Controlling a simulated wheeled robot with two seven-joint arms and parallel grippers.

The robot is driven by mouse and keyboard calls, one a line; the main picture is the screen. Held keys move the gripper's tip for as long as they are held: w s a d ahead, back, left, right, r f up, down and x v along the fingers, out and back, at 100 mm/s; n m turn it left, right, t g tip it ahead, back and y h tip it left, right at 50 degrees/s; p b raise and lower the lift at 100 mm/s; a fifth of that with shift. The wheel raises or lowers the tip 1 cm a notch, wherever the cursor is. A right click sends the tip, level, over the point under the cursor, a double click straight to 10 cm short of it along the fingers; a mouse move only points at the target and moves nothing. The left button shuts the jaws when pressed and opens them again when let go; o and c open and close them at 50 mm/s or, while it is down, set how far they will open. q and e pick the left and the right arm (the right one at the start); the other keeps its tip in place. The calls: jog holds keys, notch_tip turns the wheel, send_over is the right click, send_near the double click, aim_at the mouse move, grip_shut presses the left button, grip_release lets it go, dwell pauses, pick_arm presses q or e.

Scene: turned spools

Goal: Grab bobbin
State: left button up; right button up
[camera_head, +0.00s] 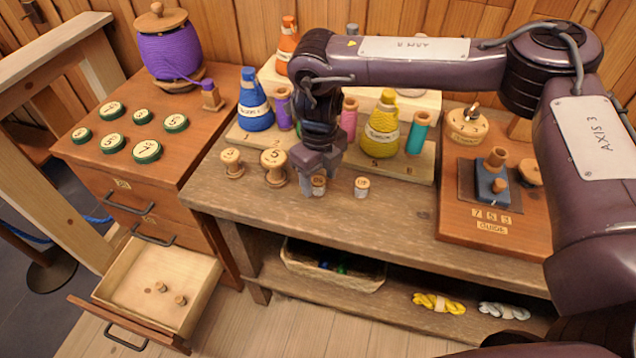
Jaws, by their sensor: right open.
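My right gripper (318,182) points down over the front part of the wooden bench, jaws open. A small pale wooden bobbin (319,185) stands at its fingertips, seemingly between them; a finger partly hides it, and I cannot tell whether they touch. To its right a similar small bobbin (362,187) stands upright and clear of the gripper. To its left stand a larger bobbin marked 5 (274,167) and another numbered bobbin (231,163). Two small bobbins (161,287) lie in the open drawer (135,268). My left gripper is not in view.
Behind the gripper, a board holds a blue cone (255,102), a yellow cone (381,125) and coloured spools. A device on a wooden base (491,180) stands at right. A basket (333,272) sits on the shelf below. The bench front edge (390,245) is clear.

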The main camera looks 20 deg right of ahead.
jog(key=shift+f, duration=0.9)
jog(key=shift+c, duration=0.3)
jog(key=c, duration=1)
jog(key=shift+r, duration=0.1)
